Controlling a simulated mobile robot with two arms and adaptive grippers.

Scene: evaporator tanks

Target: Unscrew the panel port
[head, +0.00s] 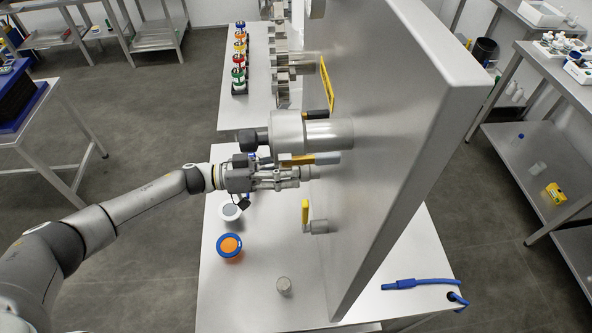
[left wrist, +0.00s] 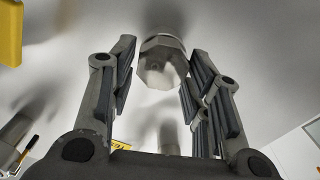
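The panel (head: 385,130) is a tall metal plate standing on the table. The panel port (left wrist: 162,62) is a grey faceted cap on the panel face in the left wrist view. In the head view my left gripper (head: 292,178) points right at the panel, and the port is mostly hidden by its fingers. In the left wrist view the left gripper (left wrist: 160,75) is open, with one finger on each side of the cap. A narrow gap seems to show on both sides, though contact is hard to tell. My right gripper is out of view.
A thick metal cylinder (head: 325,133) sticks out of the panel just beyond the gripper. A yellow-handled valve (head: 305,211) is nearer. On the table stand a white-rimmed jar (head: 230,211), a blue-rimmed orange jar (head: 229,246) and a small grey cylinder (head: 284,286).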

